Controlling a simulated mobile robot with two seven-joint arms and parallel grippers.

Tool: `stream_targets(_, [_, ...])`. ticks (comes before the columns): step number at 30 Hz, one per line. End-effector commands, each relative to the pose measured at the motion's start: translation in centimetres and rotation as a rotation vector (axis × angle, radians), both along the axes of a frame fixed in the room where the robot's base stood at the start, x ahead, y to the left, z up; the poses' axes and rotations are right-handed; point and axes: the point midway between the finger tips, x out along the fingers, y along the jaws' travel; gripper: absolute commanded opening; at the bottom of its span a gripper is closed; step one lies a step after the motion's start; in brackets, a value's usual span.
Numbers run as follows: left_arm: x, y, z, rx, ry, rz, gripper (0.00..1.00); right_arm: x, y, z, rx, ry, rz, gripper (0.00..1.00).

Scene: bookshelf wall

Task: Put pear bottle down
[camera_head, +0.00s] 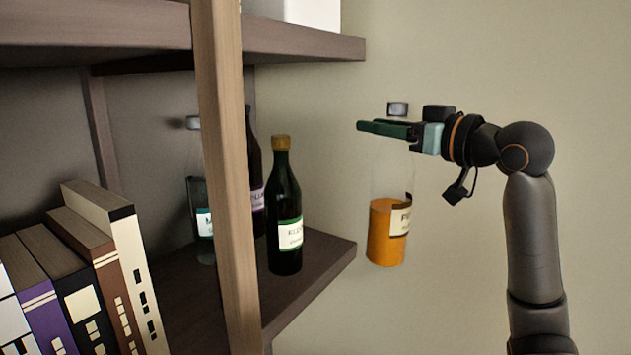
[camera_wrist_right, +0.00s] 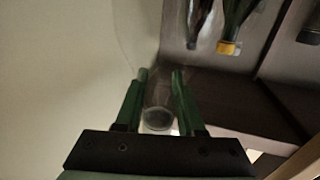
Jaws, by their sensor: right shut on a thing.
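The pear bottle (camera_head: 388,232) is clear glass with orange liquid in its lower part and a partly visible pale label. It hangs upright in the air, just right of the shelf's end. My right gripper (camera_head: 384,129) is shut on its neck, below the grey cap. In the right wrist view the cap end of the bottle (camera_wrist_right: 157,119) sits between the two green fingers of the gripper (camera_wrist_right: 160,76). The shelf board (camera_head: 325,262) is dark wood, and its right end is bare. My left gripper is not in view.
A dark green bottle (camera_head: 285,215) with a gold cap stands near the shelf's right end. Behind the wooden post (camera_head: 225,180) stand a dark bottle (camera_head: 255,170) and a clear bottle (camera_head: 199,190). Books (camera_head: 85,265) fill the lower left. An upper shelf (camera_head: 300,42) hangs above.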

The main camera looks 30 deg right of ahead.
Motion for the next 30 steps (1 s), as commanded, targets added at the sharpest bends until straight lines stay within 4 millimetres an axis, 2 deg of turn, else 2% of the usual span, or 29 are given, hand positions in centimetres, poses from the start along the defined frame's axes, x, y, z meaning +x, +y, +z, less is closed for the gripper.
stream_targets(8, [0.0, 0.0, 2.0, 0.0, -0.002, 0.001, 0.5, 5.4, 0.8, 0.6, 0.004, -0.007, 0.002, 0.0])
stream_targets(18, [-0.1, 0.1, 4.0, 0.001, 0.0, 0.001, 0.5, 13.5, 1.9, 0.6, 0.003, -0.007, 0.001, 0.0])
stream_targets(24, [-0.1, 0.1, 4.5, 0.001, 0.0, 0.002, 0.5, 16.0, 2.1, 0.4, 0.001, -0.008, -0.001, 0.0])
stream_targets(27, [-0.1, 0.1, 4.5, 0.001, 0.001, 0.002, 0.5, 16.4, 2.2, 0.3, -0.001, -0.009, -0.001, 0.0])
stream_targets(30, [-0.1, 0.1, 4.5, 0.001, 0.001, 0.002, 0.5, 16.5, 2.3, -0.7, -0.001, -0.006, -0.001, 0.0])
